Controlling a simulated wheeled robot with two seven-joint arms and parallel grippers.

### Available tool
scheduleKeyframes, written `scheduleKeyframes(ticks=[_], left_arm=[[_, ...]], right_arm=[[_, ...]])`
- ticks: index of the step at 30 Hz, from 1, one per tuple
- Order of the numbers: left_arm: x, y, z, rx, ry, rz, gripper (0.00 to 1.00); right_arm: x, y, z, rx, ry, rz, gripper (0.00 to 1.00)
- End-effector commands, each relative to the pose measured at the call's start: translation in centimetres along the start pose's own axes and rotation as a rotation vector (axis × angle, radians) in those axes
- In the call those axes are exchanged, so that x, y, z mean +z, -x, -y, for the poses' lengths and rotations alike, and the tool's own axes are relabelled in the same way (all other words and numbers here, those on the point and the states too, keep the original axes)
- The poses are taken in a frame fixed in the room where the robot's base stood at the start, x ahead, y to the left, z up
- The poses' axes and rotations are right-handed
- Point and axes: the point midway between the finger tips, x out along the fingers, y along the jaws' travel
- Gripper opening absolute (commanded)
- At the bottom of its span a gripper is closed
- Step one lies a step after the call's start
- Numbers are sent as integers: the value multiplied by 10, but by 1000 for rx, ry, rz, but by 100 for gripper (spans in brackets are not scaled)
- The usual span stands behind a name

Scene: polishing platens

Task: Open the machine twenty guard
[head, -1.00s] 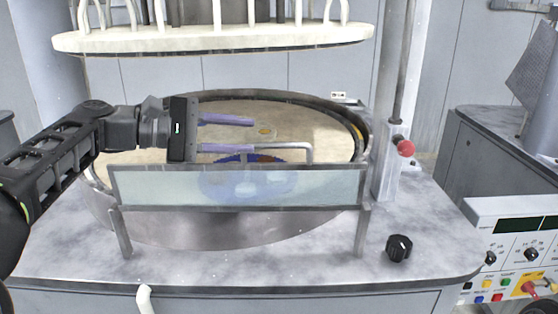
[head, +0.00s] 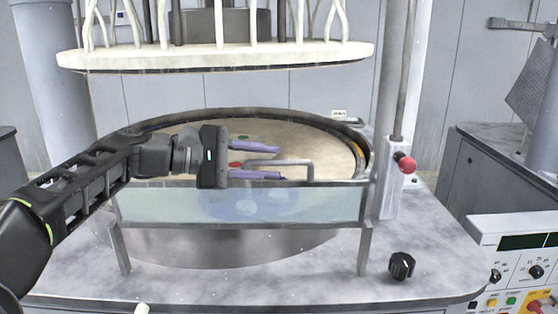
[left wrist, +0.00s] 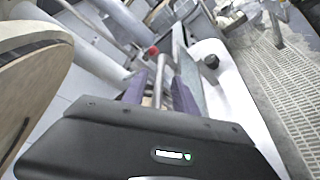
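The guard (head: 300,205) is a low, see-through panel in a grey frame, standing upright on two posts at the front of the round polishing platen (head: 320,150). A grey bar handle (head: 275,162) rises from its top edge. My left gripper (head: 281,162) is open, its purple fingers pointing right, one on each side of the handle in the head view. In the left wrist view the bar (left wrist: 158,80) also shows between the two fingers (left wrist: 160,92). Whether either finger touches it I cannot tell. My right gripper is out of view.
A pale round upper plate (head: 220,55) with several hoses hangs above the platen. A grey column with a red knob (head: 407,165) stands right of the guard. A black knob (head: 401,265) sits on the front deck. A control panel (head: 515,260) is at the far right.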

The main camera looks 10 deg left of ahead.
Motion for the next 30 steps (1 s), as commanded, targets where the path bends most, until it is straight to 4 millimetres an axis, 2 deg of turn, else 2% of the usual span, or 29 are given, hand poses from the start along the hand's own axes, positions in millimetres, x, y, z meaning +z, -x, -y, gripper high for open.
scheduleKeyframes(ticks=[3, 6, 16, 28, 30], left_arm=[[1, -17, 0, -2, 1, 3, 34], [0, -26, 0, -1, 0, 2, 34], [0, -29, 0, 0, 0, 0, 33], [0, -29, 0, 0, 0, 0, 1], [0, -29, 0, 0, 0, 0, 0]], right_arm=[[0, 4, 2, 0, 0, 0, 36], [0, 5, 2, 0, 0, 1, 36], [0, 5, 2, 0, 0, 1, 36], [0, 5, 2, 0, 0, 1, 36], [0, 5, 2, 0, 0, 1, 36]])
